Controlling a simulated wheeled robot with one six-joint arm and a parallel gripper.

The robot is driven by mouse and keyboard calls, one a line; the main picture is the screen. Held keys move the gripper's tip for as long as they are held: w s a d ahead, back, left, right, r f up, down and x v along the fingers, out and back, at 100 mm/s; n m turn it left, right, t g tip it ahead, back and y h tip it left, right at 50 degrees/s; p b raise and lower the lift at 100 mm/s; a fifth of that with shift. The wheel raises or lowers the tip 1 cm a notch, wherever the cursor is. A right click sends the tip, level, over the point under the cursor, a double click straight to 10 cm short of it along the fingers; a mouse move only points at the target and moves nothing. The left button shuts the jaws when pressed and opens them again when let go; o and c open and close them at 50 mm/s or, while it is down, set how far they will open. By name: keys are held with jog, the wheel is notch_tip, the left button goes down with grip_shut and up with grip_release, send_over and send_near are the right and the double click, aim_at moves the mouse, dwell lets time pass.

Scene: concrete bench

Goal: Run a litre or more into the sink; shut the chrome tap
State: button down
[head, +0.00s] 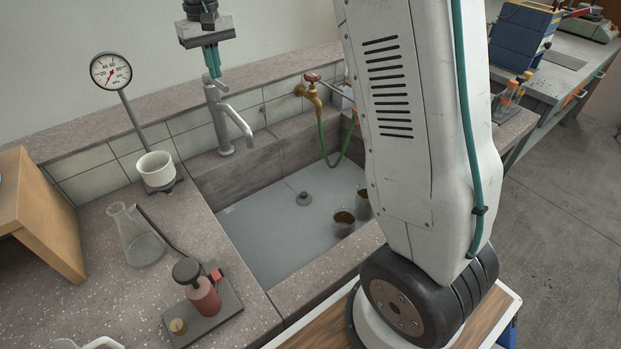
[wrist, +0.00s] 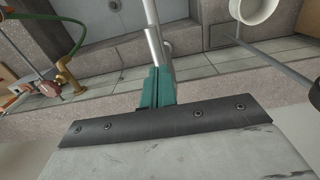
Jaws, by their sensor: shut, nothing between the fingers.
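The chrome tap (head: 220,118) stands at the back left of the sink (head: 232,215), its spout angled over the basin. No stream shows at the spout's end. The sink floor looks flat and grey; I cannot tell how much water lies in it. My gripper (head: 213,74) is shut and empty, pointing down at the top of the chrome tap. In the wrist view its teal fingers (wrist: 157,72) are together, in front of the chrome tap (wrist: 153,25). I cannot tell whether the fingers touch the tap's lever.
A brass tap (head: 313,97) with a red handle and green hose stands right of the chrome one. Two dark cups (head: 344,222) and a round drain piece (head: 303,198) are in the sink. A gauge (head: 111,71), white cup (head: 156,168) and flask (head: 135,238) stand left.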

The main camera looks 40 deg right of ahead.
aim_at(217, 81)
jog(key=shift+r, duration=2.8)
jog(key=shift+f, duration=0.1)
jog(key=s+f, duration=0.2)
jog(key=shift+s+f+g, duration=0.3)
jog(key=shift+f, duration=0.05)
jog(key=s+d+f+t, duration=0.1)
jog(key=s, duration=1.7)
jog(key=s+f+t, duration=0.1)
jog(key=s, duration=1.8)
jog(key=shift+s+d+f, duration=0.2)
jog(key=shift+d+f, duration=0.05)
jog(key=shift+d, duration=0.15)
